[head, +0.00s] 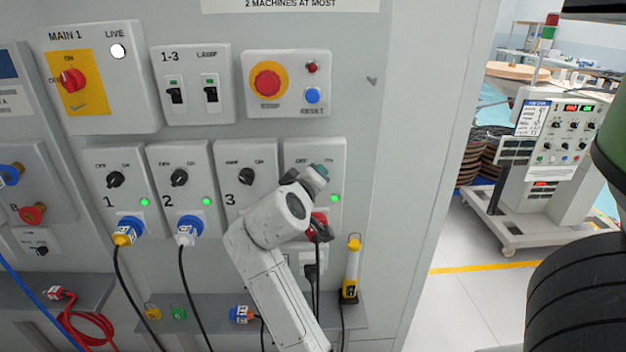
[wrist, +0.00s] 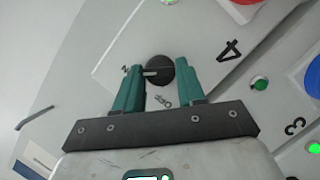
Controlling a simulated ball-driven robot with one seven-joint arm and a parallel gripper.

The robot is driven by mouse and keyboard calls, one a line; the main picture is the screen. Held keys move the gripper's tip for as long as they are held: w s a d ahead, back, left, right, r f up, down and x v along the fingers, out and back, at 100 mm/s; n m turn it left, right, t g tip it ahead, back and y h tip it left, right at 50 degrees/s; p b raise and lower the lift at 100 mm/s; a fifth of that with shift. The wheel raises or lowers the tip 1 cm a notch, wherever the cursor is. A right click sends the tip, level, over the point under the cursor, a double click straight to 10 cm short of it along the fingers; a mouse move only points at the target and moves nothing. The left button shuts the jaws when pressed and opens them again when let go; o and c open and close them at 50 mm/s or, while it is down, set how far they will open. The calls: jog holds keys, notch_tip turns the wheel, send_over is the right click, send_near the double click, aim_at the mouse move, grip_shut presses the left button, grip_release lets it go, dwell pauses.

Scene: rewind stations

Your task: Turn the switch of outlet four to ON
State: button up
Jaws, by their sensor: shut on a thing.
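The panel of outlet four (head: 337,152) is the rightmost in the lower row in the head view. My gripper (head: 316,172) is in front of it there and hides its switch. In the wrist view my gripper (wrist: 159,76) has its teal fingers on either side of the round black switch (wrist: 160,72), shut on it. A pale mark on the switch points left in that view, toward small lettering too blurred to read surely. The number 4 (wrist: 230,50) stands beside the switch. Outlet four's lamp (head: 334,198) glows green.
Outlets 1 (head: 116,205), 2 (head: 178,205) and 3 (head: 243,160) are to the left, with black switches. A red emergency button (head: 267,82) is above. A red plug (head: 320,226) with a black cable hangs below my gripper. A yellow lamp (head: 352,268) stands at right.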

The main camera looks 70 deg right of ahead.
jog(key=o, duration=1)
jog(key=b+v, duration=0.1)
jog(key=v, duration=0.9)
jog(key=shift+a, duration=0.35)
